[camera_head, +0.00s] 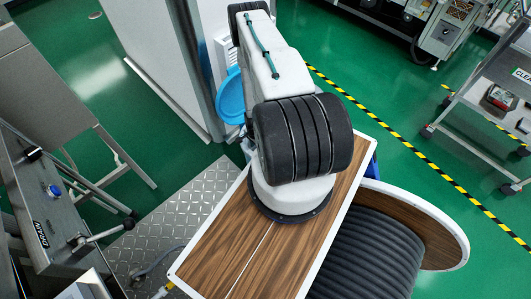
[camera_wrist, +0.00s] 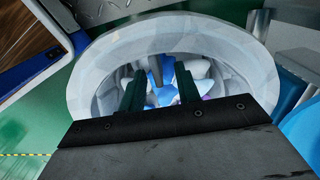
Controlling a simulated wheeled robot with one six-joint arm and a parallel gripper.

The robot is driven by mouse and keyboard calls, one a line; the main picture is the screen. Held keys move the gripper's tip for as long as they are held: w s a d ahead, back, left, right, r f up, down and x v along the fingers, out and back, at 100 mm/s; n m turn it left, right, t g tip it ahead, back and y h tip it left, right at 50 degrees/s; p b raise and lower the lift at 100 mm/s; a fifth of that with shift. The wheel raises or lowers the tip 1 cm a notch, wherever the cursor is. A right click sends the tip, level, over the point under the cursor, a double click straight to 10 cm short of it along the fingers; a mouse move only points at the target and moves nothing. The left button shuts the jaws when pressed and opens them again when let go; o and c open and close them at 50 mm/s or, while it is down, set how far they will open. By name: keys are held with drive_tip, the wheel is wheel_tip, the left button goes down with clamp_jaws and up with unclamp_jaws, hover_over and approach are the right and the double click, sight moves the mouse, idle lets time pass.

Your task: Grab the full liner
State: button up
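The full liner (camera_wrist: 93,68) is a pale, translucent round bag with a wide rim in the wrist view. Blue, white and a little purple contents (camera_wrist: 160,72) show inside it. My gripper (camera_wrist: 161,84) has two dark green fingers, spread apart with a gap between them. They overlap the middle of the liner's opening in the picture; I cannot tell whether they touch anything. The near side of the liner is hidden by my gripper body. In the head view my arm hides the gripper and the liner.
A blue rounded thing (camera_head: 231,97) stands beside a tall pale cabinet (camera_head: 170,62). A steel console with a drain label (camera_head: 41,234) is at the left, near a metal tread plate (camera_head: 172,222). A cart (camera_head: 489,104) stands at right.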

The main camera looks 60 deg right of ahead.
clamp_jaws()
